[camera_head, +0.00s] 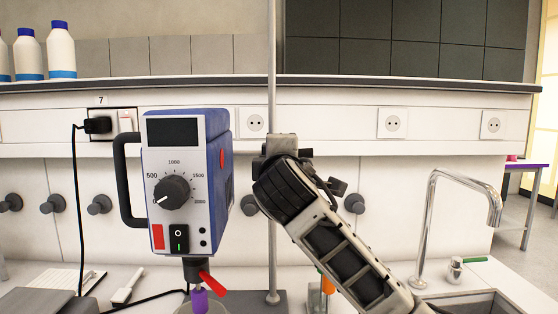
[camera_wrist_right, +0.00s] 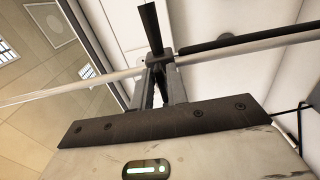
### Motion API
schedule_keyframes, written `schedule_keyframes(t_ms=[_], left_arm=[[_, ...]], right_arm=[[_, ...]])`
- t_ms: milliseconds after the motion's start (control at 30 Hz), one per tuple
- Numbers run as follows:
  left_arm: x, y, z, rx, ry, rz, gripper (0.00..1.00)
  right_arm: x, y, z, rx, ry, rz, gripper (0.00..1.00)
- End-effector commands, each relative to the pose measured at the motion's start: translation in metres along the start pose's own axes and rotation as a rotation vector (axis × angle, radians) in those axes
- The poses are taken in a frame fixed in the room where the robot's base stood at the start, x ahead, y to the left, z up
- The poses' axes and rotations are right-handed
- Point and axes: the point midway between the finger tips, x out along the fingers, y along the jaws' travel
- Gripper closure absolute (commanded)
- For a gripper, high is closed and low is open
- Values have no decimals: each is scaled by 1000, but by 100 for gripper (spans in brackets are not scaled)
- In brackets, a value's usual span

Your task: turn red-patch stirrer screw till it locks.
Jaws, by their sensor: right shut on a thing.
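The stirrer (camera_head: 187,180) is a blue and white box with a dial and a red patch (camera_head: 158,237) low on its front. It is beside an upright metal rod (camera_head: 272,70). A grey clamp (camera_head: 282,144) sits on the rod. My right gripper (camera_head: 306,170) is at the clamp, its fingertips mostly hidden by my own wrist in the head view. In the right wrist view my right gripper (camera_wrist_right: 160,75) is shut on a dark screw part at the clamp (camera_wrist_right: 158,60), in front of the rod (camera_wrist_right: 235,48). The exact grip is hard to see. My left gripper is not in view.
White bottles (camera_head: 61,50) stand on the ledge at the upper left. A tap (camera_head: 432,215) and a sink are at the right. A red lever (camera_head: 212,282) and a purple piece (camera_head: 199,300) are below the stirrer. A black cable (camera_head: 76,200) hangs at the left.

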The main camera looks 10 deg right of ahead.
Motion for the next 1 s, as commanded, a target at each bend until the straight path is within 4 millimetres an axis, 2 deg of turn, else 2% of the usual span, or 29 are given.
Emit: schedule_keyframes(t_ms=[400,433,500,833,1000], left_arm=[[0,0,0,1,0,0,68],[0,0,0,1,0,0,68],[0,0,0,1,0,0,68],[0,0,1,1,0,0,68],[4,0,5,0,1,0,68]], right_arm=[[0,-1,0,5,0,-3,100],[0,-1,0,5,0,-3,83],[0,-1,0,5,0,-2,65],[-3,-1,-1,5,2,0,65],[-24,-2,-1,6,4,2,65]])
